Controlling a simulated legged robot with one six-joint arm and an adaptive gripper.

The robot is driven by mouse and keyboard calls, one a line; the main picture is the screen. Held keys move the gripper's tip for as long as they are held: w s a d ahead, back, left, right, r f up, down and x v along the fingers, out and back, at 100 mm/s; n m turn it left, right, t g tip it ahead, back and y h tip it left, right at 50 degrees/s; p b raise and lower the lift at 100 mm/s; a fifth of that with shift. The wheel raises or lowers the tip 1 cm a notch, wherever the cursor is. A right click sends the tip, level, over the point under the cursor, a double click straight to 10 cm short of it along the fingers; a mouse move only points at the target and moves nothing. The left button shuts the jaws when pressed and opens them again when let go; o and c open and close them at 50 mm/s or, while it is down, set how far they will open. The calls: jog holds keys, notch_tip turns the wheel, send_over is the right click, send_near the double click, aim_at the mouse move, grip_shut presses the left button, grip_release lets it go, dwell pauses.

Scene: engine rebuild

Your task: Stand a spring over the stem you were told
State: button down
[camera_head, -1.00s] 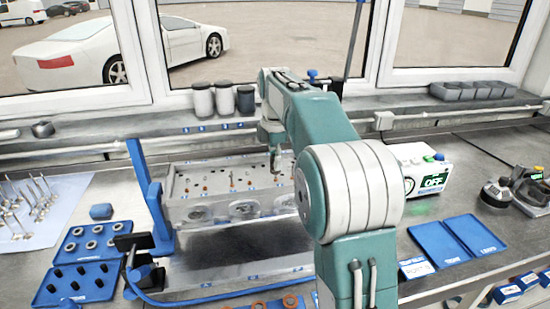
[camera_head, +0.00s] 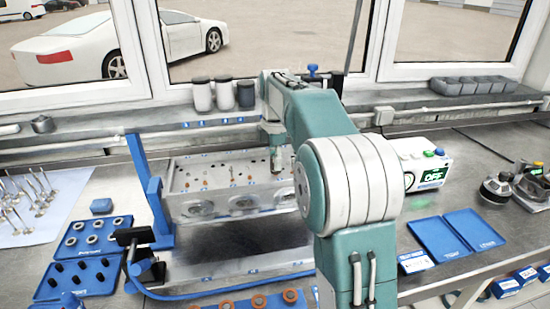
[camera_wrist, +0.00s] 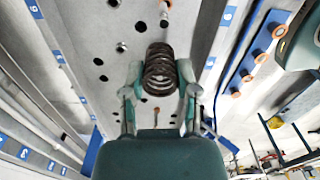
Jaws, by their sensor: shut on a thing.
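A dark coiled spring (camera_wrist: 160,68) is held between the two fingers of my gripper (camera_wrist: 160,78) in the wrist view. In the head view my gripper (camera_head: 276,155) is above the right part of the grey cylinder head (camera_head: 235,206). The spring cannot be made out clearly there. Several thin stems stand on the head's top face, among dark holes. In the wrist view a silver stem (camera_wrist: 164,14) shows beyond the spring, and an orange-brown stem (camera_wrist: 155,116) shows on the near side. Whether the spring surrounds any stem cannot be told.
A blue upright post (camera_head: 150,190) stands at the head's left end. Blue trays of rings (camera_head: 70,251) and dark parts (camera_head: 48,288) lie left, near loose valves (camera_head: 30,190) on a pale sheet. A white box (camera_head: 415,172) and empty blue tray (camera_head: 437,240) are right.

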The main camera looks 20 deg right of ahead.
jog(key=shift+f, duration=0.35)
dwell(0.3)
jog(key=shift+c, duration=1.4)
grip_release()
